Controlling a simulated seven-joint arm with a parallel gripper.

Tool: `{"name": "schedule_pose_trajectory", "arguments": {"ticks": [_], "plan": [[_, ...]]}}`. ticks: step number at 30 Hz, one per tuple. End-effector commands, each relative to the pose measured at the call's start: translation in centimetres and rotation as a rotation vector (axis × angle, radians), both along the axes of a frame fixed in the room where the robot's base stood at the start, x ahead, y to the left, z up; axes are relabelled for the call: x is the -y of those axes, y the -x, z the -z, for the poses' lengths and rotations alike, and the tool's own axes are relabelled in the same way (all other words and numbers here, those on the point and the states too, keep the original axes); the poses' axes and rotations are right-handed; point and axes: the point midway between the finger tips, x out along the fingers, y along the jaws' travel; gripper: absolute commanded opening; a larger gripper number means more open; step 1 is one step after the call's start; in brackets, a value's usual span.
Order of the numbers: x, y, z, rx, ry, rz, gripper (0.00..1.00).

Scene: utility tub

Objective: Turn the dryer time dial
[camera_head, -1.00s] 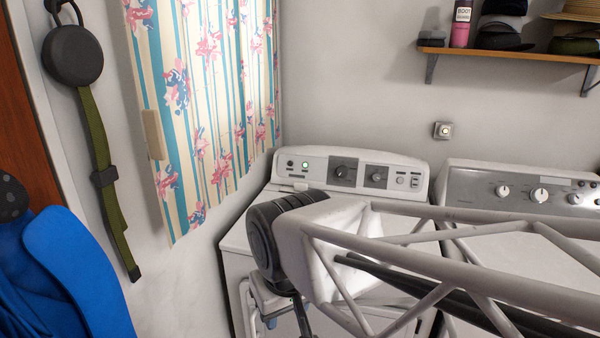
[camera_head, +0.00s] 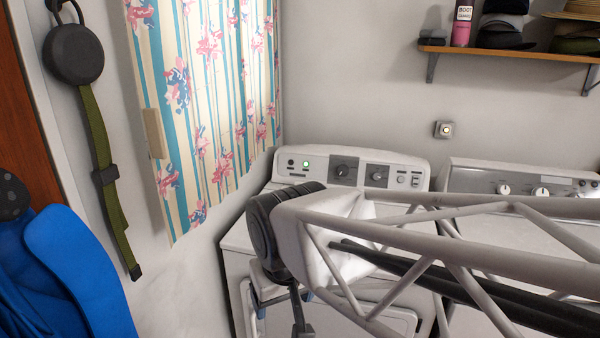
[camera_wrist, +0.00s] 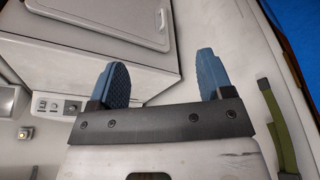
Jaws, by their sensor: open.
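A white machine with a front door stands at the centre of the head view. Its back panel (camera_head: 402,166) carries two dark dials, a left one (camera_head: 343,170) and a right one (camera_head: 377,175), plus small buttons. No readable label shows which is the time dial.
A second machine (camera_head: 478,180) with white knobs stands at right, partly behind my arm. A curtain (camera_head: 205,110) and a hanging green strap (camera_head: 100,170) are at left. A shelf (camera_head: 510,52) with hats is at upper right. A wall switch (camera_head: 444,129) is above the machines.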

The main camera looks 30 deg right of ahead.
Motion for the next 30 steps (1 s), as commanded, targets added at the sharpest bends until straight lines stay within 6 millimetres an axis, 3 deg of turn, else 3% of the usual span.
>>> {"name": "schedule_pose_trajectory", "arguments": {"ticks": [5, 14, 30], "plan": [[1.6, -4.2, -0.6, 0.068, -0.01, 0.135, 0.73], [6.6, -14.6, -1.8, 0.263, -0.071, 0.46, 0.73], [19.1, -31.8, -1.6, 0.637, -0.32, 0.957, 0.73]]}}
